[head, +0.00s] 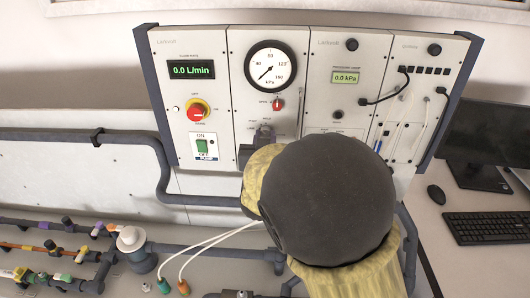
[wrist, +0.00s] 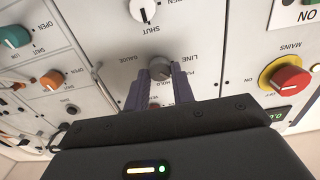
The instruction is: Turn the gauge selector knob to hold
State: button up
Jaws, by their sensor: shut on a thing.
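The gauge selector knob (wrist: 160,68) is a small grey round knob on the light panel in the wrist view. GAUGE lettering stands to its left and LINE to its right; the wrist picture is upside down. My gripper (wrist: 160,76) has its two dark fingers on either side of the knob, shut on it. In the head view my gripper (head: 262,137) is at the panel below the round pressure gauge (head: 270,67). My arm hides much of the panel's lower middle there. I cannot read the knob's pointer position.
A red and yellow mains knob (head: 197,110) and a green pump switch (head: 202,146) are left of my gripper. Cables (head: 385,99) hang on the right panel. Pipes with valves (head: 60,252) run at lower left.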

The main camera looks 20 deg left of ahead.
jog(key=m+b, duration=0.3)
jog(key=b, duration=0.2)
jog(key=m+b, duration=0.2)
jog(key=shift+f+m, duration=0.3)
jog(key=shift+f, duration=0.05)
jog(key=m+b, duration=0.3)
jog(key=b, duration=0.1)
jog(key=shift+r, duration=0.2)
jog(key=o, duration=1)
jog(key=shift+r, duration=0.1)
jog(key=b+v, duration=0.2)
jog(key=v, duration=1.5)
jog(key=shift+s+a, duration=0.1)
jog(key=shift+s, duration=0.1)
